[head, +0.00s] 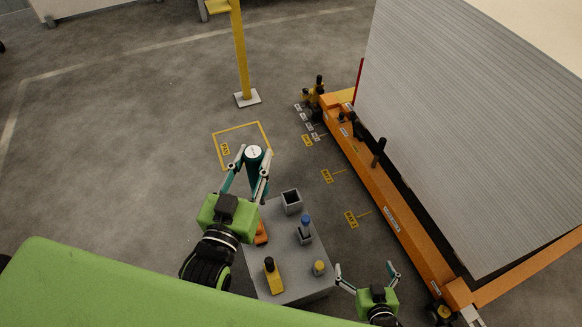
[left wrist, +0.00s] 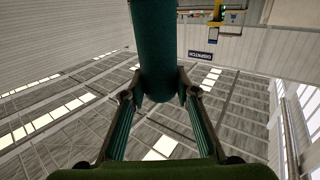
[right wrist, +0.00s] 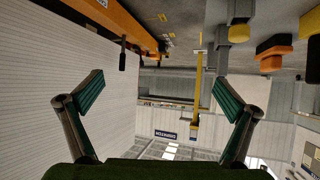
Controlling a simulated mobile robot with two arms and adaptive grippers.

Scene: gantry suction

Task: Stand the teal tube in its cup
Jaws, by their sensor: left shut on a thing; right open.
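The teal tube (head: 253,154) has a pale round top and is gripped by my left gripper (head: 253,167), off the far end of the grey table. In the left wrist view the tube (left wrist: 155,45) is between the two fingers. An empty grey square cup (head: 291,201) stands at the table's far right corner, to the right of and nearer than the tube. A second grey cup (head: 305,238) holds a blue-topped tube (head: 305,221). The tube's lower end is hidden in the head view. My right gripper (head: 367,274) is open and empty, right of the table.
On the grey table (head: 300,289) are a yellow block with a black top (head: 271,275), a small yellow-topped piece (head: 319,268) and an orange piece (head: 261,233). An orange rail (head: 380,190) runs along the right. A yellow post (head: 241,60) stands beyond.

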